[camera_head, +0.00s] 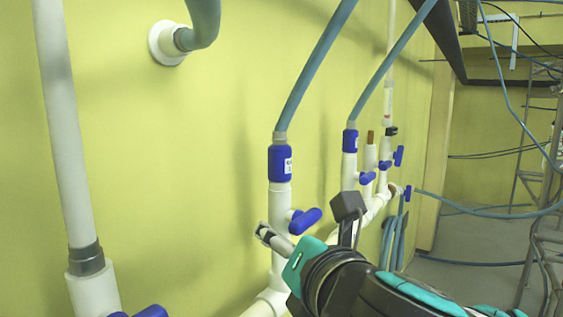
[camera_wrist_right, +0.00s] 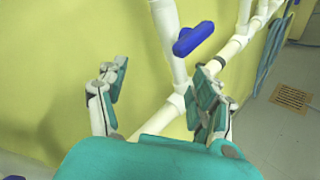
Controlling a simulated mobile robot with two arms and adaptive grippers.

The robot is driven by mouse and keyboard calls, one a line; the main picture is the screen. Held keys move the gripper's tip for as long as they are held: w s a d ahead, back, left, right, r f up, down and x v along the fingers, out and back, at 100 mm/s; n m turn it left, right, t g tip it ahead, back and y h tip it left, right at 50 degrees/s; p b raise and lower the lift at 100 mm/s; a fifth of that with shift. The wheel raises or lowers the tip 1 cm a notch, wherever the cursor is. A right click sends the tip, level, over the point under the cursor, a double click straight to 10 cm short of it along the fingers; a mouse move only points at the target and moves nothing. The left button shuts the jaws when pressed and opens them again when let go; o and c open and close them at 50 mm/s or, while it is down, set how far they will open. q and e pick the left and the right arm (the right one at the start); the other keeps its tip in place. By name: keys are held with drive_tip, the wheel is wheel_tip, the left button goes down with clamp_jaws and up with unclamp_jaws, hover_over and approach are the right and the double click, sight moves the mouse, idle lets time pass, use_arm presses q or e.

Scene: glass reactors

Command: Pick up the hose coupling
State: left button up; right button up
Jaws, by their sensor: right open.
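A blue hose coupling (camera_head: 281,163) with a small white label sits upright on a white pipe in the head view. A blue-green hose enters its top. A second blue coupling (camera_head: 349,141) stands farther back; I cannot tell which one is meant. My right gripper (camera_head: 268,236) is below the nearer coupling, beside the white pipe and under its blue valve handle (camera_head: 305,220). In the right wrist view its two fingers (camera_wrist_right: 160,85) are spread with nothing held between them. The couplings are outside that view. My left gripper is not in view.
A yellow-green wall (camera_head: 150,215) stands close behind the pipes. A thick white pipe (camera_head: 63,130) rises at the left. More valves and pipes stand farther back. In the right wrist view a blue handle (camera_wrist_right: 193,38) and a diagonal white pipe (camera_wrist_right: 160,119) lie beyond the fingers.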

drive_tip(key=s+r+n+t+h, duration=0.1)
drive_tip(key=s+r+n+t, duration=0.3)
drive_tip(key=r, duration=0.5)
drive_tip(key=n+g+p, duration=0.1)
drive_tip(key=p, duration=0.3)
approach(282, 157)
drive_tip(key=w, duration=0.2)
drive_tip(key=w+a, duration=0.1)
drive_tip(key=w, duration=0.2)
drive_tip(key=shift+w+r, duration=0.1)
drive_tip(key=shift+w, duration=0.2)
drive_tip(key=shift+w+a, duration=0.25)
drive_tip(key=shift+w, duration=0.3)
drive_tip(key=shift+w+p, duration=0.3)
drive_tip(key=shift+p, duration=0.05)
drive_tip(key=w+p, duration=0.2)
drive_tip(key=w, duration=0.1)
drive_tip(key=shift+w+a+p, duration=0.2)
drive_tip(key=shift+w+p, duration=0.05)
drive_tip(key=shift+p, duration=0.05)
drive_tip(key=shift+w+a, duration=0.1)
drive_tip(key=shift+w, duration=0.4)
drive_tip(key=shift+s, duration=0.1)
drive_tip(key=shift+c, duration=1.1)
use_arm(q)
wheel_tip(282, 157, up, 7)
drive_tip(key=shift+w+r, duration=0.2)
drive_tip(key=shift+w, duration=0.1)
use_arm(e)
drive_tip(key=c, duration=1.2)
